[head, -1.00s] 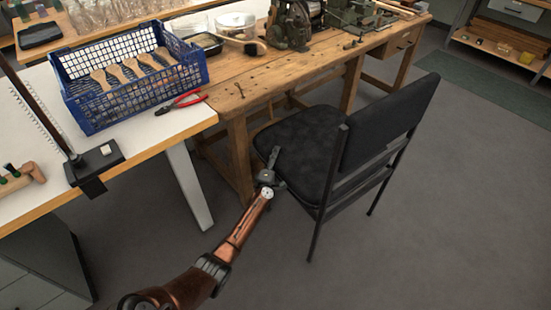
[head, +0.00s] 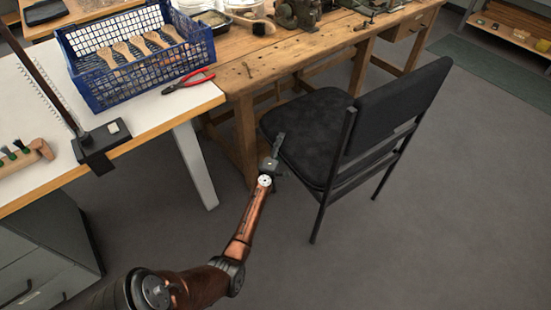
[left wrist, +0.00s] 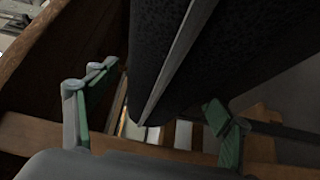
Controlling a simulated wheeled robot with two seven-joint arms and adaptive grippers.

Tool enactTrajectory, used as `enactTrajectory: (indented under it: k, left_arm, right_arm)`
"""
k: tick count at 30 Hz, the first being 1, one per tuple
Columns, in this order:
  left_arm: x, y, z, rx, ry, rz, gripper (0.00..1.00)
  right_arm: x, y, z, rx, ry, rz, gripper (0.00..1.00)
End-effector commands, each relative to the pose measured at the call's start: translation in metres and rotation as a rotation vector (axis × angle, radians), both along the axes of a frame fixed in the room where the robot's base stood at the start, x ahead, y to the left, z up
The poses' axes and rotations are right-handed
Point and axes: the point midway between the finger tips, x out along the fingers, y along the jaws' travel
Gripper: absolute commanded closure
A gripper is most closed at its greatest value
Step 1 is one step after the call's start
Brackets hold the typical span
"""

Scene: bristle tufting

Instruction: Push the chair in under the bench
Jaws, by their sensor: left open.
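The black chair (head: 306,125) stands upright at the front of the wooden bench (head: 245,78). Its seat's far left side is close to the bench's front leg, and its backrest (head: 403,105) is on the right, out from the bench. My left gripper (head: 276,150) is open at the seat's near left edge. In the left wrist view the open fingers (left wrist: 160,100) are on either side of the dark seat edge (left wrist: 185,50). I cannot tell whether they touch it. My right gripper is not in view.
A white-topped table (head: 150,110) adjoins the bench on the left, with a blue crate (head: 110,92) of brush handles and red pliers (head: 188,83). The table's grey leg (head: 195,165) stands left of my gripper. The floor (head: 430,220) around the chair's right is clear.

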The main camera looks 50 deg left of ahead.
Motion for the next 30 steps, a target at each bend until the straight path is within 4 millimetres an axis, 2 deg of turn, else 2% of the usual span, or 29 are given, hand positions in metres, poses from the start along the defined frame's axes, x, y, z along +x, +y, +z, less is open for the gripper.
enactTrajectory:
  k: [1, 9, 13, 18, 30]
  left_arm:
    - [-0.006, -0.008, 0.0, -0.006, -0.004, -0.001, 0.26]
    - [-0.049, -0.029, -0.002, -0.002, 0.005, 0.002, 0.26]
    - [-0.061, -0.037, -0.001, 0.0, 0.004, 0.001, 0.26]
    - [-0.068, -0.041, -0.001, 0.001, 0.004, 0.001, 0.26]
    - [-0.068, -0.041, -0.001, 0.0, 0.004, 0.001, 0.26]
  right_arm:
    - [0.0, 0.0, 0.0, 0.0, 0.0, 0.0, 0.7]
    - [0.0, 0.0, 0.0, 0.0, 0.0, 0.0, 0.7]
    - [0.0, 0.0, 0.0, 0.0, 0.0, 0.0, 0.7]
    - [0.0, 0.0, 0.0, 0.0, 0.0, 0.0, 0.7]
    - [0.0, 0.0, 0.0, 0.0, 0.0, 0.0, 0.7]
